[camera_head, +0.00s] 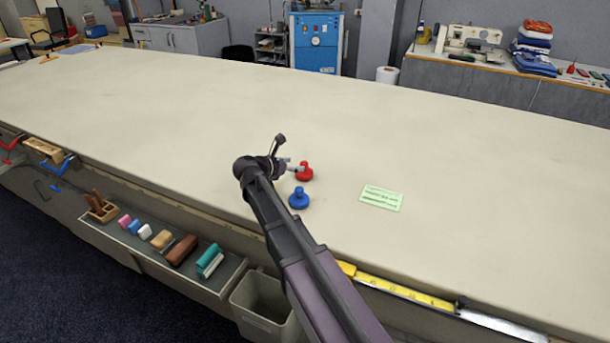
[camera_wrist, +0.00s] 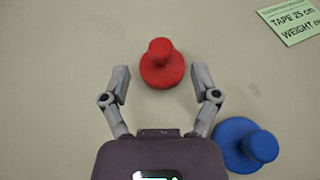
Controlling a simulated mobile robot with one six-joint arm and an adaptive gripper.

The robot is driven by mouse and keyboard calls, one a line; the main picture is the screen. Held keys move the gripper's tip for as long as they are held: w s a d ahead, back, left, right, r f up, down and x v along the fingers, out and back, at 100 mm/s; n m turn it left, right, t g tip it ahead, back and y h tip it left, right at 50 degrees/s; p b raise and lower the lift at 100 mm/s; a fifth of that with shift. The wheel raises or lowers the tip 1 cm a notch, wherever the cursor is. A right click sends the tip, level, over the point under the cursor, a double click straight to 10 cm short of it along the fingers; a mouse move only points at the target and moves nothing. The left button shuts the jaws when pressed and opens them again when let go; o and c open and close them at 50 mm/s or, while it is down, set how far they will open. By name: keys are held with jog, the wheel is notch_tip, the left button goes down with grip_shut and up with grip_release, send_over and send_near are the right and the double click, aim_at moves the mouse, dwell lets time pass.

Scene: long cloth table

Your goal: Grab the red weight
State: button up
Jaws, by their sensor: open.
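The red weight (camera_head: 305,174) stands upright on the long cloth table (camera_head: 450,130), a round base with a knob on top. In the wrist view the red weight (camera_wrist: 161,65) lies ahead of and between the two fingers of my gripper (camera_wrist: 165,85). In the head view my gripper (camera_head: 290,165) is just left of the red weight, and part of it overlaps the weight's edge. The gripper is open and empty. I cannot tell its exact height above the cloth.
A blue weight (camera_head: 298,199) stands close to the red one; it also shows beside my right finger in the wrist view (camera_wrist: 246,146). A green printed card (camera_head: 381,197) lies to the right. The far tabletop is clear.

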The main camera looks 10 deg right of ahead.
aim_at(304, 163)
jog(key=shift+b+x, duration=1.1)
jog(key=shift+x, duration=1.5)
jog(key=shift+f, duration=0.1)
jog(key=shift+s, duration=0.1)
grip_shut()
